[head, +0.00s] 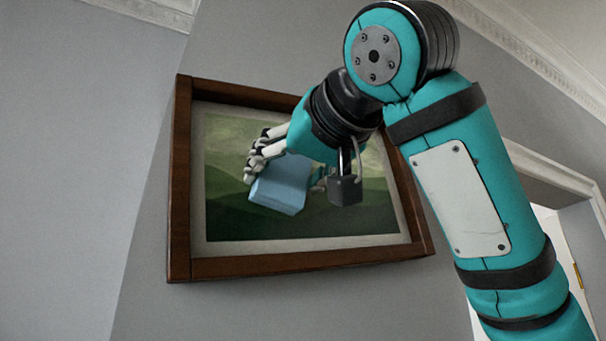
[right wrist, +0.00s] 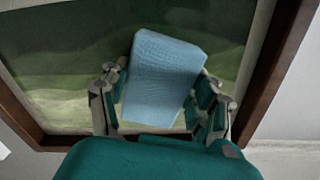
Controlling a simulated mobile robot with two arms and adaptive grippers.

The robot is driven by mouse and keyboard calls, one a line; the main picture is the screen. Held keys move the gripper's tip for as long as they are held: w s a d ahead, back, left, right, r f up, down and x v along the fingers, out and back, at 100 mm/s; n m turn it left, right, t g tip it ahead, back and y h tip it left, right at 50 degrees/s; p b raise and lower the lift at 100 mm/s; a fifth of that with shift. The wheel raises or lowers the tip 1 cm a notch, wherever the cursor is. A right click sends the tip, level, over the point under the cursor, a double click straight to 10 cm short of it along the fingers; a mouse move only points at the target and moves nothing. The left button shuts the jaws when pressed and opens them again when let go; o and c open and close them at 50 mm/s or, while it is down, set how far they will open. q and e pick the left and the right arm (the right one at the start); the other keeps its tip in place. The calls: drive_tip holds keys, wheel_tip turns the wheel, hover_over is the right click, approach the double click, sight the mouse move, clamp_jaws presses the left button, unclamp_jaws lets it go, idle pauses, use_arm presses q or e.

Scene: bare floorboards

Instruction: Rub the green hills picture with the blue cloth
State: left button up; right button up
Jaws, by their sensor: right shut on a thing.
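The green hills picture (head: 225,214) hangs on the grey wall in a brown wooden frame, and it fills much of the right wrist view (right wrist: 60,95). My right gripper (head: 268,172) is in front of the picture, shut on the blue cloth (head: 281,185). In the right wrist view the cloth (right wrist: 163,78) is a light blue, folded block between the two fingers of the gripper (right wrist: 160,105). I cannot tell whether the cloth touches the picture. My arm and gripper hide the picture's upper right part. My left gripper is not in view.
A doorway with a white frame (head: 548,175) is at the right, behind my right arm. White moulding (head: 540,65) runs along the ceiling. The wall left of the picture (head: 80,170) is bare.

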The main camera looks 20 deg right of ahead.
sight(257, 182)
drive_tip(key=shift+a+f, duration=0.15)
drive_tip(key=shift+a, duration=0.75)
drive_tip(key=shift+a+f, duration=0.1)
drive_tip(key=shift+a, duration=0.8)
drive_tip(key=shift+r, duration=0.1)
drive_tip(key=shift+r+p, duration=0.5)
drive_tip(key=shift+r, duration=0.3)
drive_tip(key=shift+d, duration=0.75)
drive_tip(key=shift+w+d+r+b, duration=0.1)
drive_tip(key=shift+d+r+b, duration=0.1)
drive_tip(key=shift+d, duration=0.7)
drive_tip(key=shift+d+r+b, duration=0.15)
drive_tip(key=shift+d, duration=0.75)
drive_tip(key=d+r, duration=0.1)
drive_tip(key=d, duration=0.7)
drive_tip(key=shift+d+r, duration=0.15)
drive_tip(key=shift+d, duration=0.1)
drive_tip(key=shift+w, duration=0.1)
